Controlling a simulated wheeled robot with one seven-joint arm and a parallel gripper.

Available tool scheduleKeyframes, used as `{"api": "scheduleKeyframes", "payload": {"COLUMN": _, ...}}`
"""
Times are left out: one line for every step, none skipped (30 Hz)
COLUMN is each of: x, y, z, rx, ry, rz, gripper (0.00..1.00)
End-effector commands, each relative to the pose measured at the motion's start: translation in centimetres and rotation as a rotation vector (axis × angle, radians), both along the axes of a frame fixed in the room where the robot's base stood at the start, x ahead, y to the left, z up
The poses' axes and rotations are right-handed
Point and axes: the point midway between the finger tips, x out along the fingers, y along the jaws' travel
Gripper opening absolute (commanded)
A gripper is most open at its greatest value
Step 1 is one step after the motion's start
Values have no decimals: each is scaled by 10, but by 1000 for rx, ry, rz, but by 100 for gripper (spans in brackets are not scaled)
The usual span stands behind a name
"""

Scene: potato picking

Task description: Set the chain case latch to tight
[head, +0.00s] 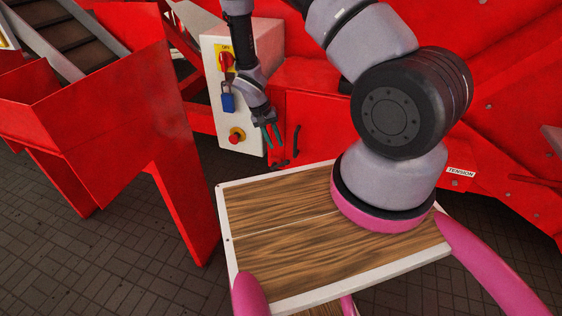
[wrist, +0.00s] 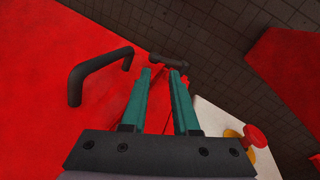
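The red chain case (head: 310,115) has a black bar handle (head: 296,142) on its face; this handle also shows in the wrist view (wrist: 98,70). A small dark lever (wrist: 168,61), which looks like the latch, sits at the panel's edge just beyond my fingertips. It is small and dark in the head view (head: 279,163), below my fingers. My gripper (head: 271,136) is open, with its teal fingers apart and nothing between them. In the wrist view the fingertips (wrist: 160,72) point at the lever; I cannot tell whether they touch it. The latch's setting is not readable.
A pale control box (head: 215,60) stands left of my gripper, with a red switch, a blue padlock (head: 227,97) and a red stop button (head: 237,135). A wooden deck with a white rim (head: 222,215) lies in front. A "TENSION" label (head: 461,172) is at right.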

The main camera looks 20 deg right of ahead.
Motion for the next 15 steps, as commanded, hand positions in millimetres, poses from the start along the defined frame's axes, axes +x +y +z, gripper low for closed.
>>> {"api": "scheduleKeyframes", "payload": {"x": 0, "y": 2, "z": -3, "rx": -32, "ry": -45, "rz": -144, "gripper": 28}}
{"api": "scheduleKeyframes", "payload": {"x": 0, "y": 3, "z": -4, "rx": -51, "ry": -76, "rz": -238, "gripper": 28}}
{"api": "scheduleKeyframes", "payload": {"x": 0, "y": 3, "z": -6, "rx": -77, "ry": -118, "rz": -364, "gripper": 28}}
{"api": "scheduleKeyframes", "payload": {"x": 0, "y": 4, "z": -6, "rx": -95, "ry": -151, "rz": -459, "gripper": 28}}
{"api": "scheduleKeyframes", "payload": {"x": 1, "y": 4, "z": -7, "rx": -112, "ry": -185, "rz": -553, "gripper": 28}}
{"api": "scheduleKeyframes", "payload": {"x": 1, "y": 5, "z": -8, "rx": -134, "ry": -232, "rz": -678, "gripper": 28}}
{"api": "scheduleKeyframes", "payload": {"x": 1, "y": 6, "z": -9, "rx": -151, "ry": -267, "rz": -771, "gripper": 28}}
{"api": "scheduleKeyframes", "payload": {"x": 2, "y": 7, "z": -10, "rx": -165, "ry": -304, "rz": -863, "gripper": 28}}
{"api": "scheduleKeyframes", "payload": {"x": 3, "y": 9, "z": -11, "rx": -182, "ry": -354, "rz": -983, "gripper": 28}}
{"api": "scheduleKeyframes", "payload": {"x": 4, "y": 9, "z": -11, "rx": -195, "ry": -390, "rz": -1069, "gripper": 28}}
{"api": "scheduleKeyframes", "payload": {"x": 5, "y": 10, "z": -12, "rx": -205, "ry": -425, "rz": -1152, "gripper": 28}}
{"api": "scheduleKeyframes", "payload": {"x": 6, "y": 11, "z": -12, "rx": -216, "ry": -469, "rz": -1254, "gripper": 28}}
{"api": "scheduleKeyframes", "payload": {"x": 7, "y": 12, "z": -12, "rx": -224, "ry": -501, "rz": -1326, "gripper": 28}}
{"api": "scheduleKeyframes", "payload": {"x": 8, "y": 13, "z": -12, "rx": -229, "ry": -529, "rz": -1390, "gripper": 28}}
{"api": "scheduleKeyframes", "payload": {"x": 8, "y": 14, "z": -12, "rx": -235, "ry": -563, "rz": -1468, "gripper": 28}}
